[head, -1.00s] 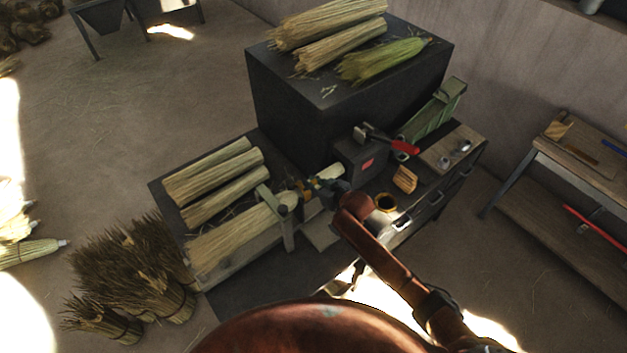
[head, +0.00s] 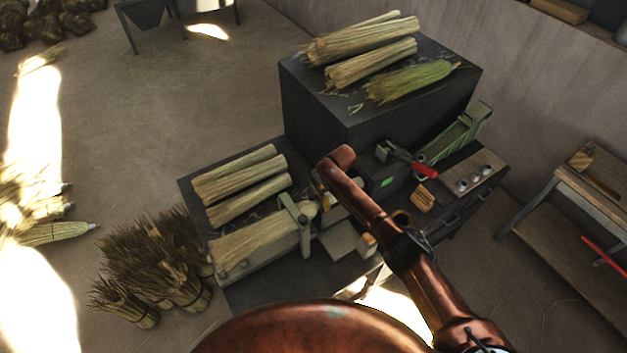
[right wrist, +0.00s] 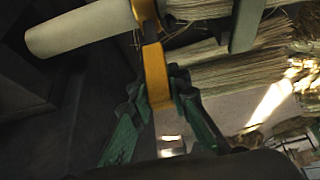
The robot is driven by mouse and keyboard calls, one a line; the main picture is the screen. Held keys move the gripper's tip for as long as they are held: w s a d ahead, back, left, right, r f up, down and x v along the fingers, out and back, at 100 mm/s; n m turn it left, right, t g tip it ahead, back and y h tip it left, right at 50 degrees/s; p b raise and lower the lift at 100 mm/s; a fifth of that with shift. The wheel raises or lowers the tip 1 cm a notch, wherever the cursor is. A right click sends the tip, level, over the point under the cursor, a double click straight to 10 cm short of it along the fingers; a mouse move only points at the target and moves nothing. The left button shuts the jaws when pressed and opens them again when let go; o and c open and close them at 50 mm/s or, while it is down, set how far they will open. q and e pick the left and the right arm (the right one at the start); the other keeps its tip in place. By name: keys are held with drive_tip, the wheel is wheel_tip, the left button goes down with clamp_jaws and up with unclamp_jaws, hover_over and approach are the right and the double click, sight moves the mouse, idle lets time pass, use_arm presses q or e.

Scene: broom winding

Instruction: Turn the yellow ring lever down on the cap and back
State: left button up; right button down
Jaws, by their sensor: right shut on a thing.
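The yellow ring lever (right wrist: 157,75) runs down through the right wrist view, from a yellow band (right wrist: 146,12) around the pale round handle (right wrist: 80,28). The green fingers of my right gripper (right wrist: 165,92) are shut on the lever's lower part, one on each side. In the head view only a bit of yellow (head: 321,190) shows beside my right arm, at the end of the clamped straw bundle. The arm hides the right gripper there. I cannot make out the cap separately. My left gripper is in neither view.
Straw bundles (head: 240,172) lie on the bench left of the clamp post (head: 295,222). A dark box with a green mark (head: 387,182) and a red-handled lever (head: 424,170) stand right of my arm. A tall dark block (head: 318,105) carries more bundles behind.

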drive_tip(key=shift+a, duration=0.1)
idle(0.3)
drive_tip(key=c, duration=1.8)
unclamp_jaws()
drive_tip(key=shift+w+f, duration=0.1)
drive_tip(key=shift+w, duration=0.05)
drive_tip(key=v, duration=1.2)
